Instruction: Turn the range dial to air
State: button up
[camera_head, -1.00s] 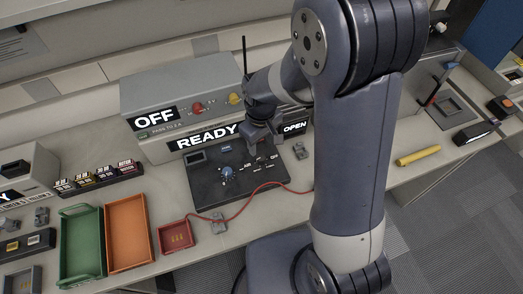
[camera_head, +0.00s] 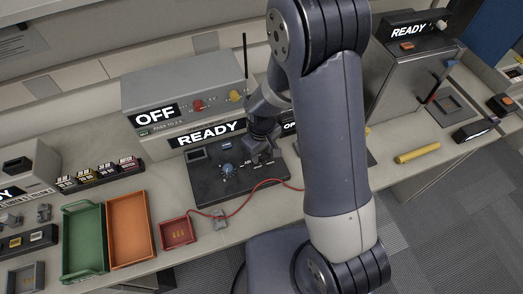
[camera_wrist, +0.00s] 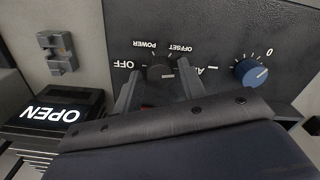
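A dark instrument panel (camera_head: 205,190) lies flat on the bench and also fills much of the wrist view (camera_wrist: 215,30). A small black dial (camera_wrist: 160,73) sits on it between OFF and a partly hidden label beginning with A. POWER and OFFSET are printed near this dial. A blue dial (camera_wrist: 250,72) with a 0 mark is to the right; it shows in the head view too (camera_head: 228,170). My gripper (camera_wrist: 158,72) is open, one finger on each side of the black dial. Contact cannot be told. My gripper (camera_head: 262,155) hides part of the panel in the head view.
A grey cabinet (camera_head: 185,85) with OFF and READY displays stands behind the panel. Green (camera_head: 66,265), orange (camera_head: 131,259) and red (camera_head: 177,244) trays are left. A yellow cylinder (camera_head: 417,155) lies right.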

aim_at(261, 155)
jog(key=c, duration=0.7)
jog(key=shift+f+m+b, duration=0.15)
jog(key=shift+m+b, duration=0.45)
jog(key=shift+b, duration=0.05)
jog(key=shift+c, duration=0.2)
jog(key=shift+r+m, duration=0.2)
jog(key=shift+m, duration=0.5)
jog(key=o, duration=1)
jog(key=shift+r, duration=0.1)
notch_tip(261, 155, up, 11)
jog(key=b, duration=0.1)
jog(key=shift+f, duration=0.2)
jog(key=shift+f, duration=0.1)
